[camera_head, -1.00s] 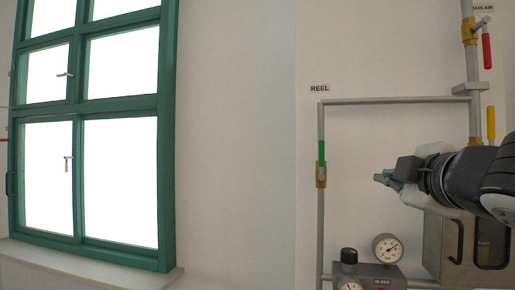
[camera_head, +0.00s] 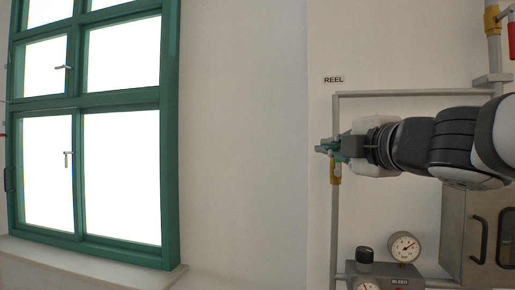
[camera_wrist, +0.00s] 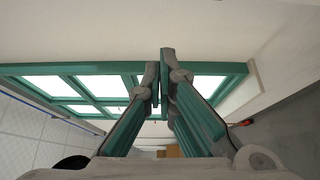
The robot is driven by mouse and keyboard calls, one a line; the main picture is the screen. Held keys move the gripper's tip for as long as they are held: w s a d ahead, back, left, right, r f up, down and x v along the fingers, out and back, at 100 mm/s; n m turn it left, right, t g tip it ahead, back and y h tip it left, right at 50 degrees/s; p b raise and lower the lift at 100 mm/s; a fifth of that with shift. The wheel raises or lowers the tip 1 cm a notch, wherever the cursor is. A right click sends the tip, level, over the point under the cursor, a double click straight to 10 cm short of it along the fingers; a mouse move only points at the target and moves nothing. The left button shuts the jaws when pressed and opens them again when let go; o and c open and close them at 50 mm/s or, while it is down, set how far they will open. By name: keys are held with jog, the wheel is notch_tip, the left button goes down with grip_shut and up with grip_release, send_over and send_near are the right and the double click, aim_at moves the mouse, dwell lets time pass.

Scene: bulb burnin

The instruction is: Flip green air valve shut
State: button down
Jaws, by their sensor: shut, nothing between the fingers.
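The green air valve has a brass body (camera_head: 335,180) on the vertical pipe under the REEL label. Its green handle is mostly hidden behind my fingers in the head view, so its exact angle cannot be made out. My gripper (camera_head: 322,148) is at the handle's height, across the pipe, its tips just left of the pipe. Whether the fingers touch the handle cannot be told. In the wrist view, my gripper (camera_wrist: 160,75) has its two green-grey fingers together with nothing between them; the valve cannot be made out there.
The REEL label (camera_head: 334,79) is above the pipe. A bleed block with a gauge (camera_head: 404,247) sits below, and a metal cabinet (camera_head: 470,235) is at right. A red-handled valve (camera_head: 511,40) is at upper right. Bare wall (camera_head: 240,140) and a green-framed window (camera_head: 170,130) lie left.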

jog(key=b+x, duration=0.2)
jog(key=x, duration=0.6)
jog(key=d, duration=0.1)
jog(key=d+p, duration=0.1)
jog(key=d, duration=0.2)
jog(key=shift+s+p, duration=0.3)
jog(key=shift+p, duration=0.05)
